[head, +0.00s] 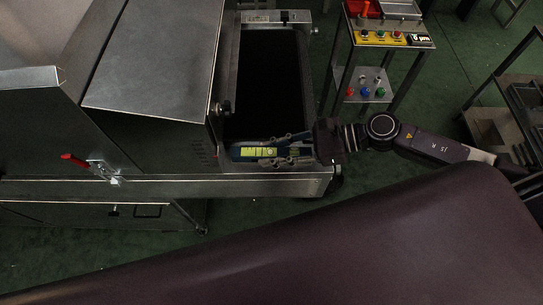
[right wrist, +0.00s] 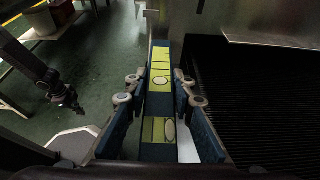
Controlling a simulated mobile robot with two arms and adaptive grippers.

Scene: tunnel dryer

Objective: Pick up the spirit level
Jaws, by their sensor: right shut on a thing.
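The spirit level (head: 258,152) is a blue bar with yellow-green faces. In the head view it lies along the near end of the dark belt. In the right wrist view the level (right wrist: 162,62) runs lengthwise away from me between the fingers, with pale oval windows. My right gripper (head: 274,150) reaches in from the right and is shut on the level, one finger on each side. The fingers hide part of it. In the right wrist view, a dark arm at the left, seemingly my left one, ends in a small gripper (right wrist: 68,97); its jaws are too small to read.
The black belt (head: 268,80) sits in a metal frame beside the dryer's steel housing (head: 155,55). A control stand (head: 385,38) with coloured buttons is at the upper right. A red-handled clamp (head: 75,159) is on the near side. Green floor shows between the stand and the shelf (head: 500,125).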

